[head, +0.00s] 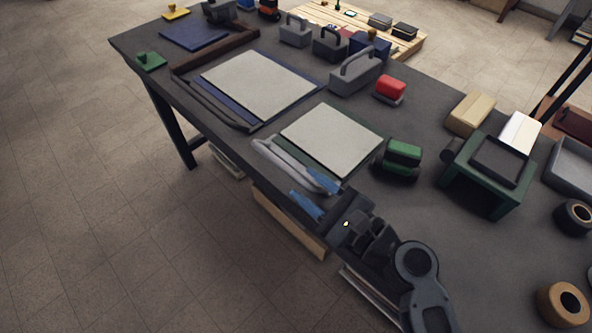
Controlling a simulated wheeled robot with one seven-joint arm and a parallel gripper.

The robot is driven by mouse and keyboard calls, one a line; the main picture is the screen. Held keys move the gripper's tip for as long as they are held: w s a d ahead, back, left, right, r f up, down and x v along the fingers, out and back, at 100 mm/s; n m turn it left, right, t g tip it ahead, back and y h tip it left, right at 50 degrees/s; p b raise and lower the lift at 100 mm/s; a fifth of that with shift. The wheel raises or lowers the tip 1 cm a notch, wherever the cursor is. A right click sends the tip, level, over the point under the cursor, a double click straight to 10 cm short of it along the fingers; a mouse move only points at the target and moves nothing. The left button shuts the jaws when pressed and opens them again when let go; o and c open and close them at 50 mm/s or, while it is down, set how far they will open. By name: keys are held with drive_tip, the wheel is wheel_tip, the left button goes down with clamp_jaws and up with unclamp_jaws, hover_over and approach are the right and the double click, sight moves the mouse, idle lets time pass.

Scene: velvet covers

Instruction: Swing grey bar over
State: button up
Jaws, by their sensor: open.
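A light grey bar (280,155) lies along the near left edge of a green-bordered board (377,149) with a pale sheet (333,137) on it. The bar's right end is partly hidden by my gripper. My gripper (301,184) reaches in from the lower right at the table's front edge. Its two blue fingers are apart, with nothing seen between them. The upper finger overlaps the bar's right end in the picture; I cannot tell whether they touch.
A blue-bordered board (258,83) with a dark bar (214,107) lies to the left. A green and black block (402,158) stands right of the green-bordered board, near a green stand (487,175). Open floor lies beyond the dark table's (440,237) front edge.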

sight(292, 162)
drive_tip(key=shift+x, duration=2)
drive_tip(key=shift+c, duration=0.2)
clamp_jaws()
